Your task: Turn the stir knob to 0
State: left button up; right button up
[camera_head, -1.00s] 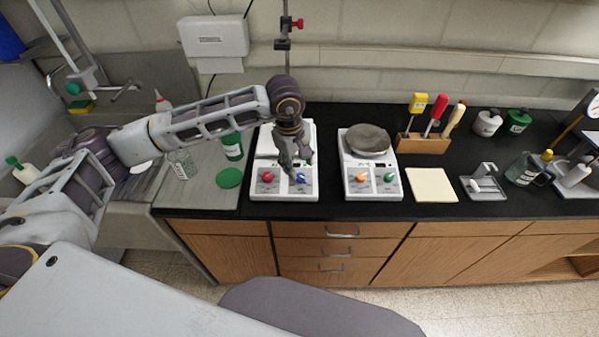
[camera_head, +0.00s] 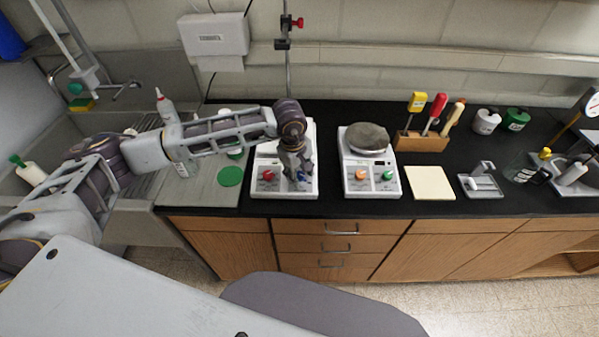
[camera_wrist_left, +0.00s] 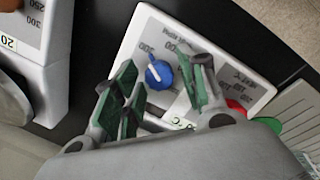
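The left hotplate (camera_head: 258,191) is white, with a red knob (camera_head: 268,175) and a blue knob (camera_wrist_left: 158,75) on its front panel. The blue knob has a white pointer line and printed numbers around it; which number the pointer meets is not clear. My left gripper (camera_head: 299,178) is over the right part of that panel, pointing down. In the left wrist view its green-padded fingers (camera_wrist_left: 159,78) are apart, with the blue knob between them and gaps at the sides. The red knob (camera_wrist_left: 236,107) is partly hidden behind a finger. My right gripper is out of view.
A second hotplate (camera_head: 372,192) with orange and green knobs and a grey stone-like load (camera_head: 367,137) stands close at the right. A green disc (camera_head: 230,176) lies left. Farther right are a tool block (camera_head: 422,143) and a cream pad (camera_head: 432,183).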

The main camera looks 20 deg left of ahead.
pick_arm(q)
jog(key=c, duration=0.7)
jog(key=shift+c, duration=0.2)
jog(key=shift+b, duration=0.3)
